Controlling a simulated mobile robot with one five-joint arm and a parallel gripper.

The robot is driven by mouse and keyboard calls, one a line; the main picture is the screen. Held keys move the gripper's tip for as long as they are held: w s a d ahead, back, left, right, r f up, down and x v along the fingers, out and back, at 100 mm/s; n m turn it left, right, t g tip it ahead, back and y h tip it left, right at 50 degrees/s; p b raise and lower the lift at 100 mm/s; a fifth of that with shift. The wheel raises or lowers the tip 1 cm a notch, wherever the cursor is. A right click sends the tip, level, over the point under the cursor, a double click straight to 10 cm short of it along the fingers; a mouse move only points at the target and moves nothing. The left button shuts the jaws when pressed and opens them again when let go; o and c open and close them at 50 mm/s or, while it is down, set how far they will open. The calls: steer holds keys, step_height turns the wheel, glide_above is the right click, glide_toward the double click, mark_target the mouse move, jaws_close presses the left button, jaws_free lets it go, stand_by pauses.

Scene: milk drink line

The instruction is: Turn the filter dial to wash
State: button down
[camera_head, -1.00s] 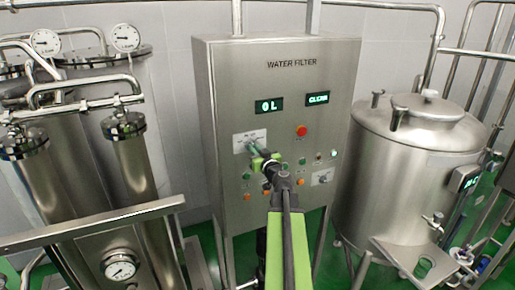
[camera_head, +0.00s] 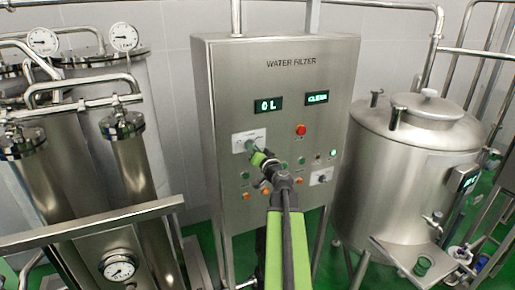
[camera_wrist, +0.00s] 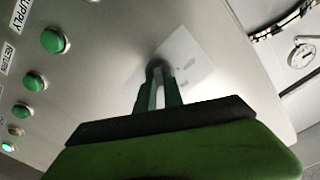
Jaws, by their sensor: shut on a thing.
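The grey water filter panel (camera_head: 330,75) stands in the middle of the head view, with displays reading "0 L" (camera_head: 268,104) and what looks like "CLEAN" (camera_head: 317,98). The filter dial's pale label plate (camera_head: 240,137) is on its left half; it also shows in the wrist view (camera_wrist: 192,62). My gripper (camera_head: 252,148) is at this plate with its fingers shut on the dial. In the wrist view the fingers (camera_wrist: 157,80) meet the panel at the plate. The dial itself is mostly hidden between the fingers, so its setting cannot be read.
A red button (camera_head: 301,130) sits right of my gripper. Green buttons (camera_wrist: 34,81) and orange ones line the lower panel. A second small dial plate (camera_head: 321,176) is at lower right. Steel filter columns stand left, and a steel tank (camera_head: 405,160) stands right.

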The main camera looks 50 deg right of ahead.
steer(key=m, duration=0.5)
steer(key=shift+s+d+f+m, duration=0.1)
steer(key=shift+s+d+m, duration=0.1)
steer(key=shift+m, duration=0.1)
stand_by(0.5)
